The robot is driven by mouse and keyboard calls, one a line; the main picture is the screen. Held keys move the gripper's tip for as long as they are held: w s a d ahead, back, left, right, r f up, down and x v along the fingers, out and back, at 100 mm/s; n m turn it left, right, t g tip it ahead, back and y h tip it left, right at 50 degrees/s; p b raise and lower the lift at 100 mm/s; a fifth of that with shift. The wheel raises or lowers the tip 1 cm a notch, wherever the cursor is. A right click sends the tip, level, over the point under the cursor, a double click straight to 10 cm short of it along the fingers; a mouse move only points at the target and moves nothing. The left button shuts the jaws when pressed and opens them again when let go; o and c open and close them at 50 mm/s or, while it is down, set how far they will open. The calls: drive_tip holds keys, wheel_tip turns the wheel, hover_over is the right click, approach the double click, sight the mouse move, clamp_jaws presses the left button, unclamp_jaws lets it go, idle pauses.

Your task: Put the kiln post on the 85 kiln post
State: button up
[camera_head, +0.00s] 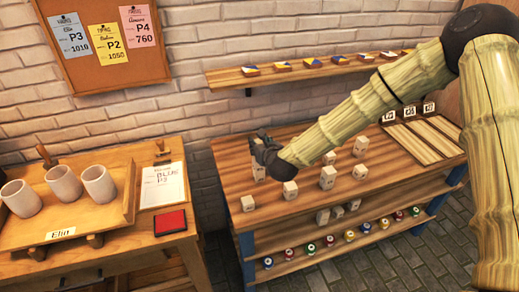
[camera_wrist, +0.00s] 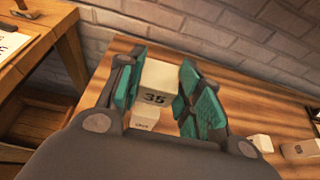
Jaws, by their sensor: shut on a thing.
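My gripper (camera_wrist: 160,88) has its teal finger pads on either side of a pale kiln post marked 35 (camera_wrist: 157,82) and is shut on it. In the head view my gripper (camera_head: 264,152) is at the left rear of the striped wooden table (camera_head: 225,176); a pale block (camera_head: 259,172) shows just under it. In the wrist view a second pale post (camera_wrist: 144,120) with a small unclear label shows below the held one; I cannot tell if they touch. Other pale posts stand on the table, such as one at the front left (camera_head: 247,203). Their numbers are too small to read, so I cannot pick out the 85 post.
More posts (camera_head: 290,189) (camera_head: 327,177) stand right of my gripper. A wall shelf (camera_head: 300,73) with small painted pieces hangs behind. A lower shelf (camera_head: 300,265) holds colored pots. A desk with three clay cups (camera_head: 63,184) and a red pad (camera_head: 170,222) stands left.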

drive_tip(key=shift+w+f+p, duration=0.1)
drive_tip(key=shift+f+p, duration=0.85)
drive_tip(key=shift+f, duration=0.75)
drive_tip(key=shift+f, duration=0.2)
drive_tip(key=o, duration=1.1)
drive_tip(key=shift+c, duration=0.2)
drive_tip(key=shift+r, duration=0.15)
drive_tip(key=b+v, duration=0.3)
drive_tip(key=v, duration=0.9)
drive_tip(key=shift+b, duration=0.35)
